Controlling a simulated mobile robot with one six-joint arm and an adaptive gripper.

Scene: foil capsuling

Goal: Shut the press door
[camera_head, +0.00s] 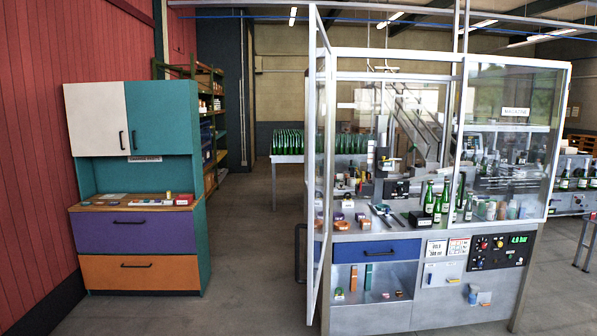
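The press door (312,262) is a tall, clear panel in a pale metal frame at the left front of the glazed machine. It stands open, swung out towards me and seen nearly edge-on. A dark bar handle (299,253) sits on its left side, at about the height of the blue drawer. The front opening beside the door is uncovered, and the bench inside shows through it. My gripper is not in view.
The machine's blue drawer (376,250) is shut, above an open lower shelf. Green bottles (430,203) stand on its bench. A cabinet with a purple drawer (134,232) stands at the left. The floor (250,265) between cabinet and door is clear.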

